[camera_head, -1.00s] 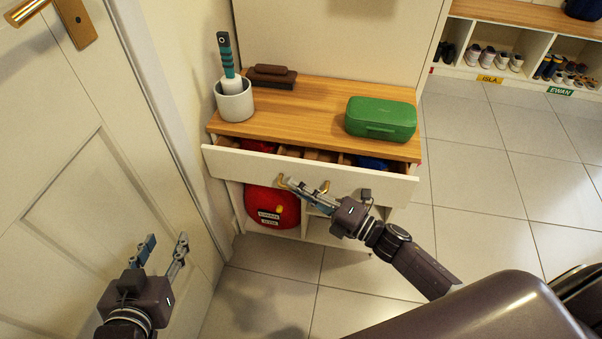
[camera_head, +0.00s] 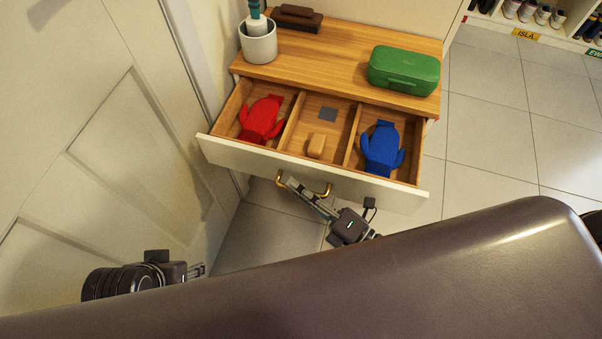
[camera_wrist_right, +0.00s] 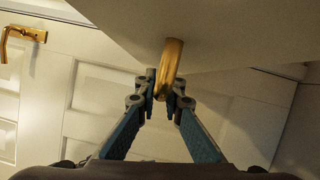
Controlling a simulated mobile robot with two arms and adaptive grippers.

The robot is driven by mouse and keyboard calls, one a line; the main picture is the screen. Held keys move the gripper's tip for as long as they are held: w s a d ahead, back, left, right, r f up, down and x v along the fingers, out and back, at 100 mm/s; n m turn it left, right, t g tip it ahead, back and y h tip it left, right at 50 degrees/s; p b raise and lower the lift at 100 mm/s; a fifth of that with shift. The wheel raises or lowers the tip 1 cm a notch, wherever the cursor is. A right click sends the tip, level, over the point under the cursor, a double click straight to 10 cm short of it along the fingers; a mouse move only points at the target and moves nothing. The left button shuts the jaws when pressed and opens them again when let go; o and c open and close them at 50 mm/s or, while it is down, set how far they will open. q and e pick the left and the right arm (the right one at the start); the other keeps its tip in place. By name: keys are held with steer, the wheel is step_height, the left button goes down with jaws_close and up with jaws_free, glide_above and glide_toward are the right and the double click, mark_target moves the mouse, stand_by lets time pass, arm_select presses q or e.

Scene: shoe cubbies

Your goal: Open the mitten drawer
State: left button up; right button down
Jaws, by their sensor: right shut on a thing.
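The mitten drawer (camera_head: 310,172) is pulled well out of the wooden-topped cabinet. My right gripper (camera_head: 292,184) is at the left end of the brass handle (camera_head: 325,190) on the drawer front. In the right wrist view its fingers are shut on the brass handle (camera_wrist_right: 171,65). My left gripper (camera_head: 200,270) is low at left near the white door, mostly hidden, so its jaws are unclear.
A green case (camera_head: 404,72), a pale cup (camera_head: 258,46) with a brush and a dark brown brush (camera_head: 297,17) stand on the cabinet top (camera_head: 330,60). The white door (camera_head: 110,140) is close at left. Tiled floor (camera_head: 490,120) is clear at right.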

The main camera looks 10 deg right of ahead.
steer(key=shift+s+a, duration=0.1)
steer(key=shift+s, duration=0.1)
steer(key=c, duration=2)
jaws_free()
steer(key=shift+c, duration=0.2)
steer(key=v, duration=1.2)
steer(key=shift+f, duration=0.1)
